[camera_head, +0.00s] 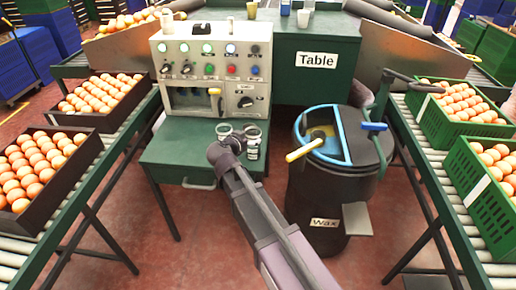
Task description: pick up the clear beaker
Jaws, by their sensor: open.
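My arm reaches up from the lower right to the small green desk (185,150) in front of the control panel. My gripper (252,154) is at the end of the arm, over the right part of the desk. It is small in this view, and its fingers are hard to make out. It is open, and I see nothing held in it. I cannot clearly make out a clear beaker; one on the desk could be hidden by my arm or wrist. Small cups stand far off on the back table (345,30), too small to tell whether any is clear.
A control panel (210,50) stands behind the desk. A dark wax barrel (330,190) with a blue rim and yellow handle is close on the right.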

